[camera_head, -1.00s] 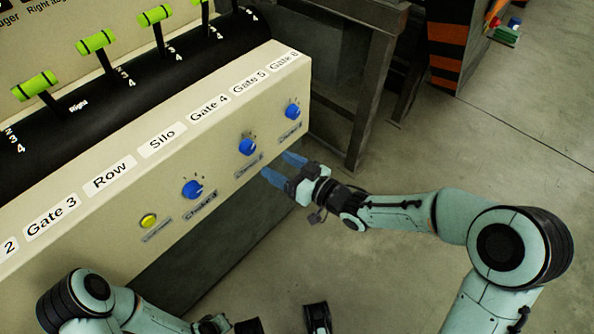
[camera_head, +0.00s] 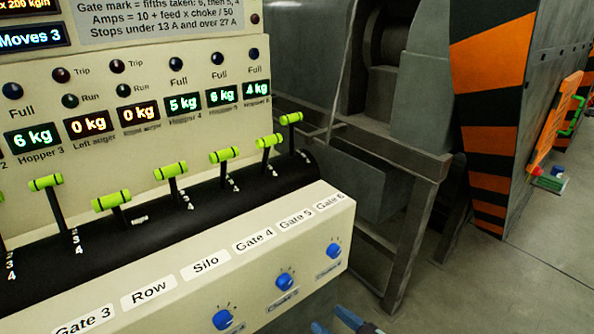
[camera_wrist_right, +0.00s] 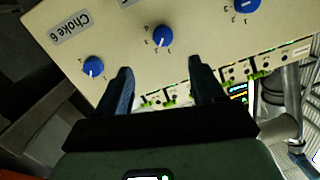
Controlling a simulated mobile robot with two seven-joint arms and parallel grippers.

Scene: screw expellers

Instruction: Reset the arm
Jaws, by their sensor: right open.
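My right gripper (camera_head: 337,322) shows only by its blue fingertips at the bottom edge of the head view, in front of the control console (camera_head: 180,281). In the right wrist view the right gripper (camera_wrist_right: 160,85) is open and empty, its two fingers apart and pointing at the panel with the blue choke knobs. One knob (camera_wrist_right: 162,36) appears just beyond and between the fingers. The Choke 6 knob (camera_wrist_right: 93,66) is left of them. The rest of my right arm is out of the head view, and my left gripper is not seen.
Several green-handled levers (camera_head: 225,155) stand on the black roller above the console labels. Hopper displays (camera_head: 184,104) glow behind them. A dark metal frame (camera_head: 415,220) stands right of the console, with an orange-and-black striped panel (camera_head: 490,130) beyond. Grey floor is clear at lower right.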

